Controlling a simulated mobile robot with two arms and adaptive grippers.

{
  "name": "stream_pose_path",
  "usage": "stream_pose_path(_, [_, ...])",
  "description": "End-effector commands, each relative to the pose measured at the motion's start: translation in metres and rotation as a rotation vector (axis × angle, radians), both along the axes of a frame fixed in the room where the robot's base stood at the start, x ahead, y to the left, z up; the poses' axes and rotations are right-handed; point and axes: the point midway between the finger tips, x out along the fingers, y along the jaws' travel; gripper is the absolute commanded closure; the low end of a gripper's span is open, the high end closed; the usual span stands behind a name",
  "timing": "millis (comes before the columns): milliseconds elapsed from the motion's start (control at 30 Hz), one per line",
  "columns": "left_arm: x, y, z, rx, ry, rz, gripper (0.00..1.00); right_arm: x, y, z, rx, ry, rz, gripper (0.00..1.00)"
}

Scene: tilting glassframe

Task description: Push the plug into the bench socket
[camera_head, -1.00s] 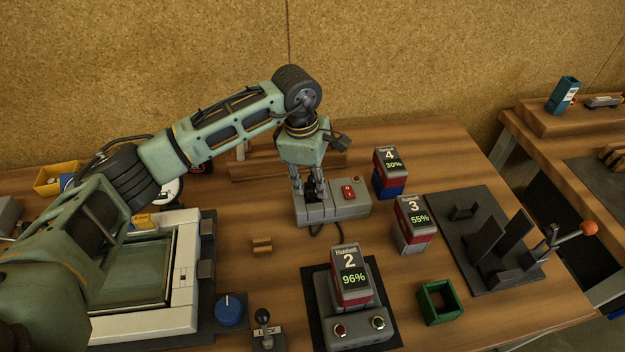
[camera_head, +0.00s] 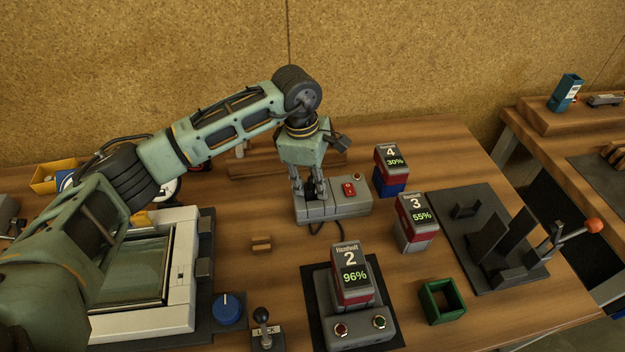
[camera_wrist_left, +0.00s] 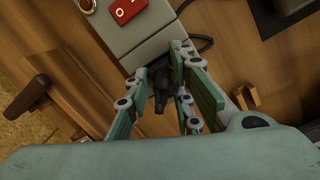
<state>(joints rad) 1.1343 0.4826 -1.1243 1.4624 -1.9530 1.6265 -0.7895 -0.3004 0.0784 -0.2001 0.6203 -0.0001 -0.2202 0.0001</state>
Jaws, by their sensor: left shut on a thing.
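The bench socket is a grey box (camera_head: 336,210) with a red rocker switch (camera_head: 348,190), at the back middle of the bench. It also shows at the top of the left wrist view (camera_wrist_left: 148,36). My left gripper (camera_head: 311,196) points down over the box's left part. In the left wrist view its fingers are shut on the black plug (camera_wrist_left: 162,98), at the box's end. The fingers hide much of the plug, and I cannot tell how deep it sits. A black cable (camera_wrist_left: 207,44) curves beside the box. My right gripper is not in view.
Battery packs 4 (camera_head: 391,172) and 3 (camera_head: 415,222) stand right of the socket box. Pack 2 (camera_head: 351,276) sits in a charger in front. A small wooden block (camera_head: 261,244) and a framed glass panel (camera_head: 140,270) lie to the left. A green open box (camera_head: 442,301) stands front right.

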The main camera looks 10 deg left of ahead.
Motion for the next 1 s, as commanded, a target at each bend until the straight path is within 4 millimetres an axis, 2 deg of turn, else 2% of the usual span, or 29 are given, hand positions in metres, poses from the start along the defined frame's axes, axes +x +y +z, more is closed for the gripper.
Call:
stream_pose_path(233, [0.0,0.0,-0.007,0.0,0.0,0.0,1.0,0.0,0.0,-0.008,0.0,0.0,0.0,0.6])
stream_pose_path(267, [0.0,0.0,-0.006,0.0,0.0,0.0,0.76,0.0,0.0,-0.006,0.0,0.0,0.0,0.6])
stream_pose_path(500, [-0.001,0.0,-0.007,0.0,0.002,0.0,0.56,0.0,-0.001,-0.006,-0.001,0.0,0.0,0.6])
stream_pose_path(833, [0.0,0.0,-0.004,0.0,0.001,0.0,0.56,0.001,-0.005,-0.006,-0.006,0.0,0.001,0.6])
stream_pose_path(1000, [0.0,0.002,0.016,0.0,-0.002,0.0,0.56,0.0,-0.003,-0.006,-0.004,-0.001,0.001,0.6])
